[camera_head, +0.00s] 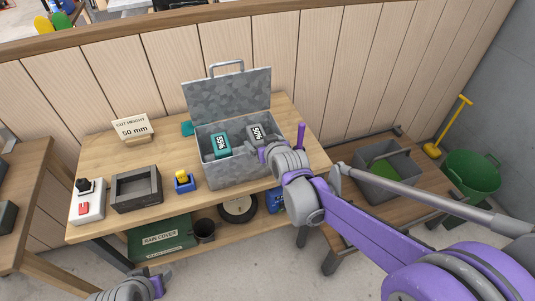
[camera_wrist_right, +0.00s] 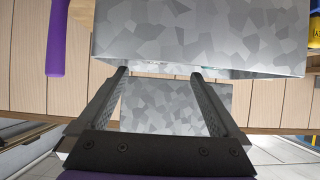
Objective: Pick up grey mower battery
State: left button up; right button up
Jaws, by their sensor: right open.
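The grey battery (camera_head: 257,133) stands in the right part of an open galvanized metal box (camera_head: 225,176) on the workbench in the head view. Its light label shows at the top, and its lower part is hidden by the box and my gripper. A teal battery (camera_head: 220,144) stands to its left in the same box. My right gripper (camera_head: 252,149) is open at the box's front right, just in front of the grey battery. In the right wrist view the open fingers (camera_wrist_right: 160,75) have mottled metal beyond and between them; no battery shows there. My left gripper (camera_head: 153,281) is low at the bottom left, its jaws unclear.
The box's raised lid (camera_head: 228,95) stands behind the batteries. Left on the workbench (camera_head: 160,155) are a dark open tray (camera_head: 137,202), a blue holder with a yellow part (camera_head: 184,183) and a white switch box (camera_head: 87,207). A grey bin (camera_head: 390,187) stands on a lower bench at right.

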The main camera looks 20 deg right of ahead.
aim_at(255, 132)
jog(key=x, duration=0.7)
jog(key=shift+d+r, duration=0.1)
jog(key=shift+r, duration=0.1)
jog(key=shift+d+p+x, duration=0.15)
jog(key=shift+x, duration=1.2)
jog(key=shift+d+p+x, duration=0.15)
jog(key=shift+d+x, duration=0.05)
jog(key=shift+x, duration=1.15)
grip_shut()
